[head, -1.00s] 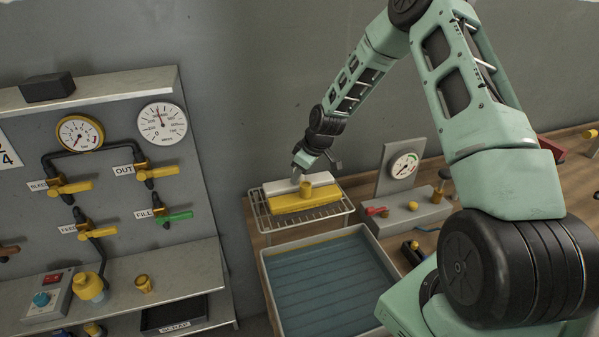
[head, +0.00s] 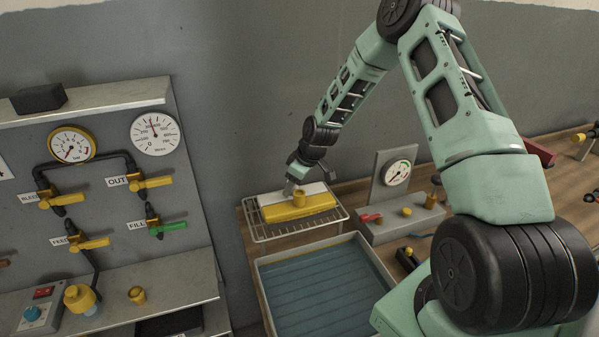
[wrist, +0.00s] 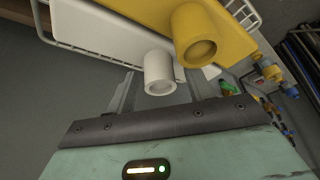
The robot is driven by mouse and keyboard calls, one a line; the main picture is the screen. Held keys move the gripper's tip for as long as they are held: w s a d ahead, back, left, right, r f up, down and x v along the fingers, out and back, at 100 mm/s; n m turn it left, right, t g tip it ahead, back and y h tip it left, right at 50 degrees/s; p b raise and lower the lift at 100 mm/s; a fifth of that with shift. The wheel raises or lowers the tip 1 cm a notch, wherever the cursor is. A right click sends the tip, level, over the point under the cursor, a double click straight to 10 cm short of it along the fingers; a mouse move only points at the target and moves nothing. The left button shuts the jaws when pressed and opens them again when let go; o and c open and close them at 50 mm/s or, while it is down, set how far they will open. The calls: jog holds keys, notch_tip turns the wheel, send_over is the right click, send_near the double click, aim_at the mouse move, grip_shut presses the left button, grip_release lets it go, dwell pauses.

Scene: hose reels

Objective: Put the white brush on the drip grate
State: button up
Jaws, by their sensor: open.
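The white brush (head: 268,198) lies on the drip grate (head: 262,238), a wire rack at the back corner of the bench. A yellow brush (head: 318,204) lies in front of it on the same grate and hides part of it. The white brush's round socket (wrist: 158,72) shows in the wrist view, beside the yellow brush's socket (wrist: 196,38). My gripper (head: 293,186) is over the rear of the grate. In the wrist view my gripper (wrist: 172,84) is open, with the white socket between its fingers in the picture; nothing is gripped.
A blue-lined basin (head: 318,285) is in front of the grate. A gauge stand (head: 393,175) and a box with knobs (head: 400,222) stand to the right. A valve panel (head: 110,165) is on the left, and the grey wall is close behind.

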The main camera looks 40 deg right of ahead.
jog(key=b+v, duration=0.4)
jog(key=v, duration=0.8)
jog(key=s+a+r+g, duration=0.1)
jog(key=s+a, duration=0.2)
jog(key=a, duration=0.4)
jog(key=s+a+r+n+g, duration=0.1)
jog(key=s+a, duration=0.3)
jog(key=a, duration=0.3)
jog(key=s+a+r, duration=0.1)
jog(key=s+a, duration=0.2)
jog(key=a, duration=0.4)
jog(key=s+a+g, duration=0.1)
jog(key=s+a, duration=0.3)
jog(key=s, duration=0.7)
jog(key=s+a+r+n+g+h, duration=0.1)
jog(key=s+a, duration=0.4)
jog(key=s, duration=0.7)
jog(key=shift+a+r+h, duration=0.15)
jog(key=shift+a+h, duration=0.05)
jog(key=shift+h, duration=0.1)
